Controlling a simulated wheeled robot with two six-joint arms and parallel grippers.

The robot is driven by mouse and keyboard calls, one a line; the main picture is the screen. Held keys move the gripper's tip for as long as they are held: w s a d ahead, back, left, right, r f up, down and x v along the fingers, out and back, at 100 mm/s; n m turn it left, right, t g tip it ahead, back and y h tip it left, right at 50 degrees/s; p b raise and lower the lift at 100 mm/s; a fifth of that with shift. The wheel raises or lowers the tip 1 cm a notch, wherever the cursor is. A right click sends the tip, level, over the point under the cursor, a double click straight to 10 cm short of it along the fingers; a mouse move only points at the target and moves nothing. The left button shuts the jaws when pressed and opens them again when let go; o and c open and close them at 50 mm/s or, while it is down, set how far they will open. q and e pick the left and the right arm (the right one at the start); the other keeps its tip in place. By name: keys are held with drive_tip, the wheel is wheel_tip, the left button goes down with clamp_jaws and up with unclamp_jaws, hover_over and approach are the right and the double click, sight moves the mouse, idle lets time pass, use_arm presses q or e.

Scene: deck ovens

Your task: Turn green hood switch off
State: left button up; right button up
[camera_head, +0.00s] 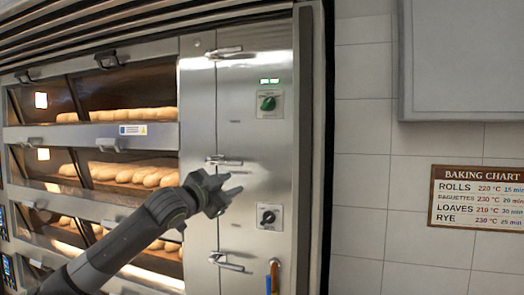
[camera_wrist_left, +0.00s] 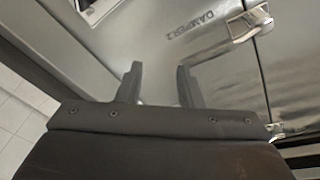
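The green switch (camera_head: 268,103) is a round knob on a pale plate, high on the steel panel right of the ovens. Two small green lights glow just above it. My left gripper (camera_head: 232,184) is below it and to its left, in front of the steel panel. Its two fingers are apart with nothing between them, as the left wrist view (camera_wrist_left: 158,82) also shows. The green knob does not show in the wrist view; only the corner of a pale plate (camera_wrist_left: 97,8) is at its top edge. My right gripper is not in view.
A black knob (camera_head: 268,216) sits lower on the same panel. Metal latches (camera_head: 224,53) line the panel's seam. Lit ovens with bread (camera_head: 120,115) are at the left. A baking chart (camera_head: 478,198) hangs on the tiled wall. A "DAMPER 2" label (camera_wrist_left: 190,25) shows in the wrist view.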

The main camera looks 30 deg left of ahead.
use_arm(q)
drive_tip(key=s+d+r+m+t+h, duration=0.15)
drive_tip(key=s+r, duration=0.25)
drive_tip(key=r, duration=0.4)
drive_tip(key=s+d+r+m+t, duration=0.1)
drive_tip(key=s+d+r, duration=0.1)
drive_tip(key=s+r, duration=0.35)
drive_tip(key=p, duration=1.3)
approach(265, 105)
drive_tip(key=x, duration=0.7)
drive_tip(key=shift+w+r, duration=0.3)
drive_tip(key=shift+w, duration=0.5)
drive_tip(key=shift+c, duration=0.3)
clamp_jaws()
